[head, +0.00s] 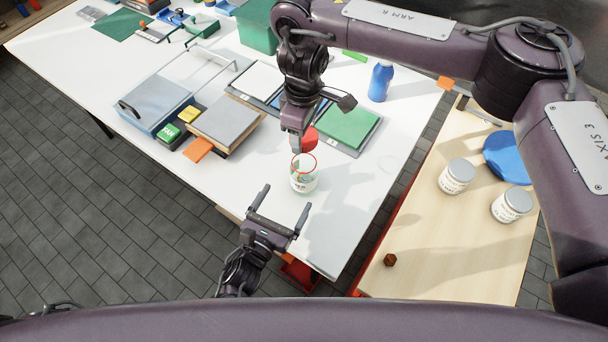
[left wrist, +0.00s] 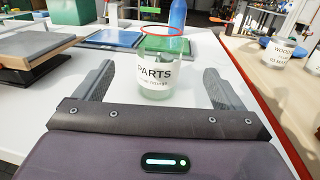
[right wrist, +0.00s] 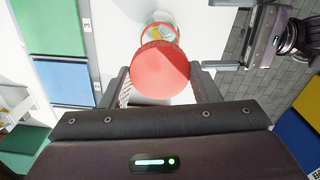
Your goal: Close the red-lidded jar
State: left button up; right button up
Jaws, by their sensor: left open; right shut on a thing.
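The jar (head: 303,180) is clear with a red rim and stands open and upright near the front edge of the white bench. In the left wrist view the jar (left wrist: 156,75) bears a PARTS label and sits ahead of my left gripper. My left gripper (head: 282,213) is open and empty, its fingers pointing at the jar but apart from it. The red lid (head: 310,142) is in my right gripper (head: 297,140), just behind and above the jar. In the right wrist view the round lid (right wrist: 160,72) is between the fingers (right wrist: 160,85), and the jar's rim shows beyond it.
A green-topped panel (head: 348,128) and a blue bottle (head: 380,82) stand behind the jar. Book-like blocks (head: 226,124) lie to the left. Two white-labelled jars (head: 456,177) and a blue disc (head: 507,158) are on the wooden table at right. The bench right of the jar is clear.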

aim_at(309, 158)
pick_arm(q)
jog(key=x, duration=1.1)
jog(key=shift+w+d, duration=0.1)
jog(key=shift+w, duration=0.2)
jog(key=c, duration=1.5)
jog(key=shift+o, duration=0.2)
pick_arm(e)
jog(key=shift+f, duration=2.5)
jog(key=shift+f, duration=0.9)
jog(key=shift+f, duration=0.55)
